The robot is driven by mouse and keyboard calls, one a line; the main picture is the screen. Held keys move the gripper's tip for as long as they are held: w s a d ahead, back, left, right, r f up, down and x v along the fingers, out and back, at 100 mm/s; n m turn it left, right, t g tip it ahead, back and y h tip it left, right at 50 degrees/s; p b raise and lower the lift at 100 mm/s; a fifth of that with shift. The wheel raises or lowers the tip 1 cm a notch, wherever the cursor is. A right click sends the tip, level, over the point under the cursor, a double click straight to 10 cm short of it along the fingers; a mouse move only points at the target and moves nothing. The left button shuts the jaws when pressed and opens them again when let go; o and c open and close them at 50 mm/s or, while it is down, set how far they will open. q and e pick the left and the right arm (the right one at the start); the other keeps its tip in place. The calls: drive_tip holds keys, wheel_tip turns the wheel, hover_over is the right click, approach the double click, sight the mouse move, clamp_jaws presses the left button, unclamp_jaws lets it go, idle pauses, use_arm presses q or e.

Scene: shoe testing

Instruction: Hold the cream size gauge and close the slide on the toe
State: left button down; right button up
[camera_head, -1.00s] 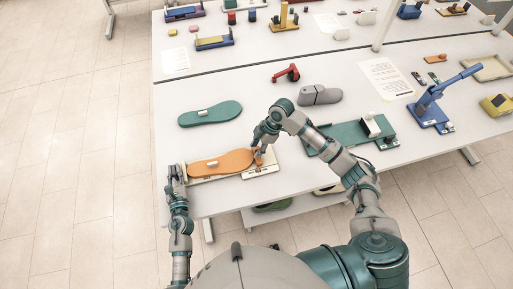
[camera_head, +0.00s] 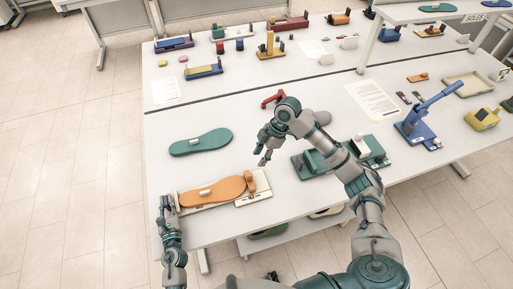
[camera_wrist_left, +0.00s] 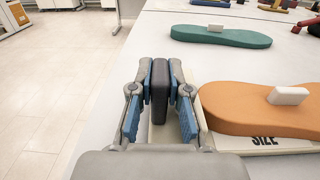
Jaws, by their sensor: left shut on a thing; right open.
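The cream size gauge (camera_head: 254,198) lies near the table's front left edge, with an orange sole (camera_head: 222,189) on it. The sole bears a small white tab (camera_head: 205,194). The brown-orange slide (camera_head: 250,181) stands at the sole's right end, very close to it; I cannot tell whether they touch. My left gripper (camera_head: 167,204) is at the gauge's left end. In the left wrist view its fingers are shut on an upright dark block (camera_wrist_left: 160,90) at the gauge's end. My right gripper (camera_head: 262,157) is open and empty, above the table beyond the slide.
A green sole (camera_head: 201,142) lies behind the gauge. A green device (camera_head: 312,165) stands to the right, partly behind my right arm. A red tool (camera_head: 272,98), a paper sheet (camera_head: 372,99) and a blue lever press (camera_head: 422,122) are further off. Table between both soles is clear.

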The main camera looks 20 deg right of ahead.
use_arm(q)
drive_tip(key=c, duration=1.1)
unclamp_jaws()
drive_tip(key=shift+o, duration=0.2)
